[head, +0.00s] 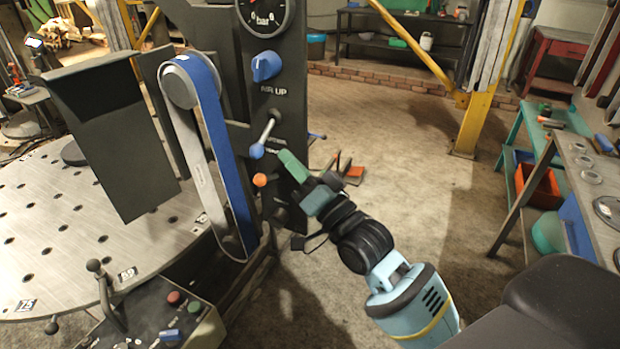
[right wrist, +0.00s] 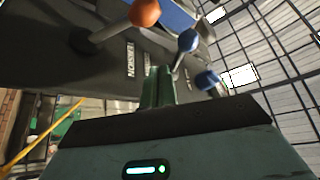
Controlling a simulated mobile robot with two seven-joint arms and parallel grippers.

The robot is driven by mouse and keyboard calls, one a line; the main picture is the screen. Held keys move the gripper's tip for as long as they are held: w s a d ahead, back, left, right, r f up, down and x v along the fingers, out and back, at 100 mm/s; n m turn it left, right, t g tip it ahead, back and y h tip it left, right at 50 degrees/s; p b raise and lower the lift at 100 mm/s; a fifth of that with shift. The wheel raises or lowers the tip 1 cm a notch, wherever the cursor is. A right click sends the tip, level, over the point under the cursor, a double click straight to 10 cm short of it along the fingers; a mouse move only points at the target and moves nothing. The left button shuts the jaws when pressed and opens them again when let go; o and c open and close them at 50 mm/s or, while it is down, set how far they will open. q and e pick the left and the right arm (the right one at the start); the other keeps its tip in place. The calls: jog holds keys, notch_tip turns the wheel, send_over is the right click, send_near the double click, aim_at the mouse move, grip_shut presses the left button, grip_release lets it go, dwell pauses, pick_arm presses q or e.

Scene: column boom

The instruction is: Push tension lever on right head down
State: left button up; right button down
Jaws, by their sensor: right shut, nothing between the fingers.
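The right head is a dark panel (head: 285,85) with a blue-and-grey belt at its left. A lever with an orange ball knob (head: 260,180) sticks out low on the panel; the orange knob (right wrist: 144,12) also shows in the right wrist view, with a "TENSION" label near its rod. A lever with a blue ball knob (head: 257,152) sits just above it in the head view. My right gripper (head: 287,158) is shut and empty, its green fingers just right of both knobs. Its fingers (right wrist: 158,86) touch neither knob visibly. My left gripper is out of view.
A blue "AIR UP" knob (head: 266,66) and a gauge (head: 264,14) sit higher on the panel. A perforated round metal table (head: 50,250) fills the left. A control box (head: 160,315) stands in front. The floor to the right is open up to a teal bench (head: 528,135).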

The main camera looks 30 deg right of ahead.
aim_at(276, 176)
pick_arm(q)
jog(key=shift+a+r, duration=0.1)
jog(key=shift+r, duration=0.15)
pick_arm(e)
jog(key=shift+w+a+f, duration=0.2)
jog(key=shift+a+f, duration=0.4)
jog(key=shift+a, duration=0.15)
jog(key=shift+w+a+f, duration=0.2)
jog(key=shift+a+f, duration=0.35)
jog(key=shift+a, duration=0.2)
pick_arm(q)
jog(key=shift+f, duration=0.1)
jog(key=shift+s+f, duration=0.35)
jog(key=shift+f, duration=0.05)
pick_arm(e)
jog(key=shift+s+a+f+n+y, duration=0.1)
jog(key=shift+f+n+y, duration=0.15)
jog(key=shift+n+y, duration=0.7)
